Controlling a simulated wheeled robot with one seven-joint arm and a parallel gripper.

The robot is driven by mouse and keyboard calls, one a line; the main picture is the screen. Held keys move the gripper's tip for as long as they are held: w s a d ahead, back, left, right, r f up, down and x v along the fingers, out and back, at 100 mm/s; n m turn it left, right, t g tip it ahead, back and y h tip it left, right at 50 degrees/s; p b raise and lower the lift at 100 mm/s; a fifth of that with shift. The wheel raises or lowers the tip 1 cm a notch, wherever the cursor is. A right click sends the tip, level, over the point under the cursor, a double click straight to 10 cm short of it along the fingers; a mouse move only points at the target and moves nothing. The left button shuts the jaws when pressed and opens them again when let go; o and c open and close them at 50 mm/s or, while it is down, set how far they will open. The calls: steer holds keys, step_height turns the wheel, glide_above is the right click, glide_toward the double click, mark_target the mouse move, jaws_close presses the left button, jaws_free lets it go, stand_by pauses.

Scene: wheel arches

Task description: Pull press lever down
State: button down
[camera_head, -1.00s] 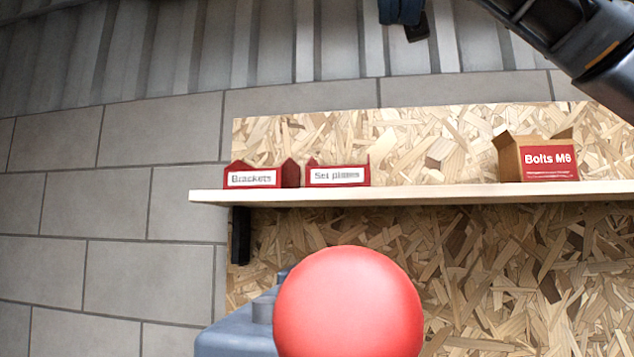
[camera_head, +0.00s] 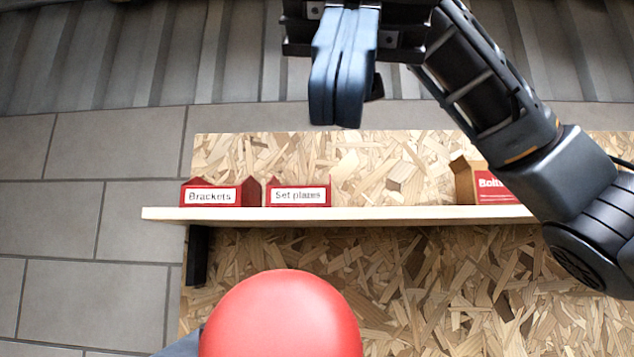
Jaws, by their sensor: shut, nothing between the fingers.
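The press lever shows only as a large red ball knob (camera_head: 280,318) at the bottom of the view, cut off by the lower edge. The lever's rod is hidden behind or below the knob. A small piece of the blue-grey press body (camera_head: 180,346) shows at the knob's lower left. My gripper (camera_head: 336,122) hangs at the top middle with its fingers pointing down and shut, with nothing between them. In the picture it is above the knob, clearly apart from it.
A wooden shelf (camera_head: 350,214) on a chipboard panel (camera_head: 400,280) carries a red Brackets box (camera_head: 209,194), a red Set plates box (camera_head: 298,192) and a Bolts box (camera_head: 492,187), partly hidden by my arm. A grey block wall (camera_head: 85,230) is at the left.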

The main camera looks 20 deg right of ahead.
mark_target(305, 282)
steer(key=x, duration=0.6)
steer(key=shift+s+a+f+p, duration=0.15)
steer(key=shift+f+p, duration=0.15)
steer(key=shift+f, duration=0.1)
steer(key=shift+f, duration=0.1)
steer(key=shift+s+f+b, duration=0.25)
steer(key=shift+f+b, duration=0.1)
steer(key=shift+b, duration=0.1)
steer(key=s+f+b, duration=0.1)
steer(key=f+b, duration=0.6)
steer(key=f, duration=0.2)
steer(key=s+a+f+b, duration=0.1)
steer(key=s+f+b, duration=0.1)
steer(key=f+b, duration=0.5)
steer(key=shift+x, duration=1.3)
steer(key=shift+w+d+f, duration=0.1)
steer(key=shift+w+d, duration=0.05)
